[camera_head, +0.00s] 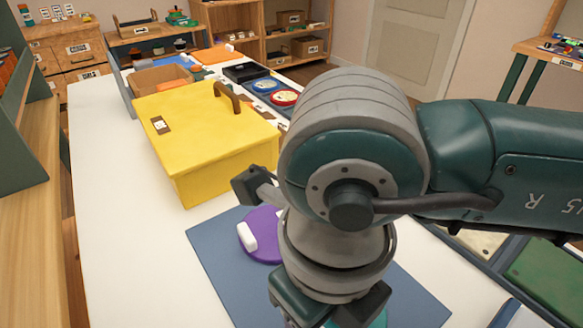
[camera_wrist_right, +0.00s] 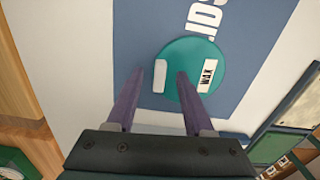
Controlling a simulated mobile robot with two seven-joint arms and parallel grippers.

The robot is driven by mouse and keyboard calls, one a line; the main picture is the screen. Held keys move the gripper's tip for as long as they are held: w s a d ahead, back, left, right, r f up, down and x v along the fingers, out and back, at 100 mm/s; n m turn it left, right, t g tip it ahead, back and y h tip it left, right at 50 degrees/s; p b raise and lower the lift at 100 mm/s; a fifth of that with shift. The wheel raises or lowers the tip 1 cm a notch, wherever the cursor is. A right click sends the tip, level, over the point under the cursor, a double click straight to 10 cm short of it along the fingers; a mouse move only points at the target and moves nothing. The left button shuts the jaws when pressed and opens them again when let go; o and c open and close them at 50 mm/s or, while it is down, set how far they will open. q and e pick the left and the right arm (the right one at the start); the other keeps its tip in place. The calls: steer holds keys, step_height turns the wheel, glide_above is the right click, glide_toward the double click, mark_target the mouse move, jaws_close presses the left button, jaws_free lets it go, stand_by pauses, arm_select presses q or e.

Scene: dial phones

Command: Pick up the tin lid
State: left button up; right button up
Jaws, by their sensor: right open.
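A teal round lid (camera_wrist_right: 196,60) with a white bar handle (camera_wrist_right: 159,77) and a label reading WAX lies on a blue mat (camera_wrist_right: 235,25) in the wrist view. In the head view only a sliver of the teal lid (camera_head: 379,319) shows at the bottom edge. My right gripper (camera_wrist_right: 160,72) is open above it, the handle between its fingertips in the picture; I cannot tell the height left. A purple round lid (camera_head: 262,222) with a white handle lies on the same mat, partly hidden by my right arm. My left gripper is out of view.
A yellow box (camera_head: 205,125) with a brown handle stands behind the mat on the white table (camera_head: 110,230). Beyond it are a cardboard box (camera_head: 160,78) and a dark tray with blue and red round pieces (camera_head: 284,98). The table's left side is clear.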

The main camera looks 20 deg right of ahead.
steer(key=shift+c, duration=0.3)
jaws_close()
stand_by(0.3)
